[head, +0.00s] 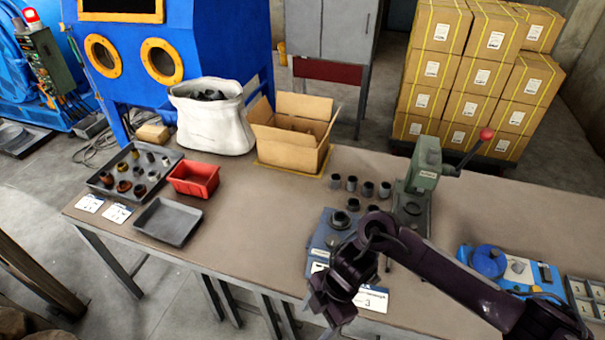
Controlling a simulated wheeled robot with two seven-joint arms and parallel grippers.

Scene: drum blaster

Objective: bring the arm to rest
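My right arm (440,262) comes in from the lower right, dark purple, and reaches over the front right of the table. It bends at an elbow-like joint above a blue fixture plate. My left gripper is not in view.
The brown table (270,215) holds a tray of parts (134,172), red bin (194,179), empty grey tray (168,221), white sack (213,125), open carton (290,140), several dark cups (368,188), blue fixture (322,240), green press (424,165) and blue device (488,262). The table's middle is clear.

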